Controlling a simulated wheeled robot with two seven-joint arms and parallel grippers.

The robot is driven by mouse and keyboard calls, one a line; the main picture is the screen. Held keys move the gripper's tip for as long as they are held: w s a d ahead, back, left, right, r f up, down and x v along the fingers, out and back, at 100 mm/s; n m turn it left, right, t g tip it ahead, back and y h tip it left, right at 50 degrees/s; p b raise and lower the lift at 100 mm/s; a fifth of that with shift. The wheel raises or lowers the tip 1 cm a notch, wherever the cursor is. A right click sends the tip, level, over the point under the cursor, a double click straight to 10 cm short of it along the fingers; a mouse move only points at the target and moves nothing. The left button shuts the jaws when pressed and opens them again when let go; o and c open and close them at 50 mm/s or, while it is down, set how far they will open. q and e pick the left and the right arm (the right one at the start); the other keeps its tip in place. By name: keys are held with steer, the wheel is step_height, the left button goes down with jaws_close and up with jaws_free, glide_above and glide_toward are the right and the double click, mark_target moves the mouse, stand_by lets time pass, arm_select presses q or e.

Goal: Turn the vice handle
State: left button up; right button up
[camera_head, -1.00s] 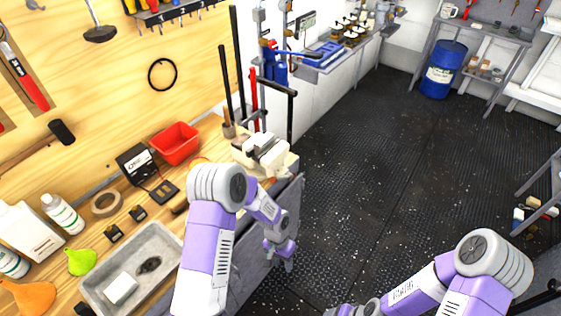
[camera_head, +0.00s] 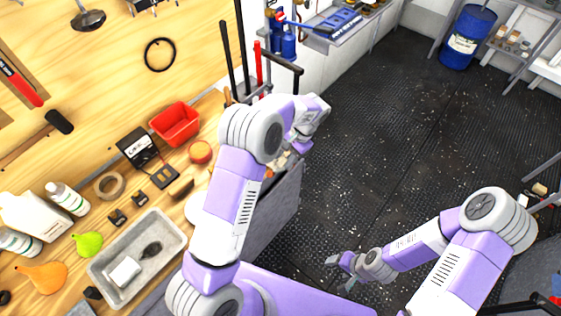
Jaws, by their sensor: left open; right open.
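The vice (camera_head: 281,163) is at the right end of the wooden workbench, mostly hidden behind my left arm. Only small pale parts of it show, and I cannot make out its handle. My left gripper (camera_head: 299,146) is over the bench's right edge, close beside the vice; its fingers are small and partly hidden, and I cannot tell whether they touch anything. It is open. My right gripper (camera_head: 341,271) is open and empty, low over the dark floor, well away from the vice.
A red bin (camera_head: 175,124), a grey tray (camera_head: 137,258), bottles and funnels crowd the bench. Tall dark bars and a red-handled tool (camera_head: 258,62) stand just behind the vice. A blue drum (camera_head: 467,38) stands far back. The black floor (camera_head: 400,130) is clear.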

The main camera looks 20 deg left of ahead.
mark_target(278, 170)
arm_select(q)
steer(key=x, duration=0.7)
steer(key=shift+s, duration=0.3)
steer(key=shift+c, duration=0.5)
jaws_close()
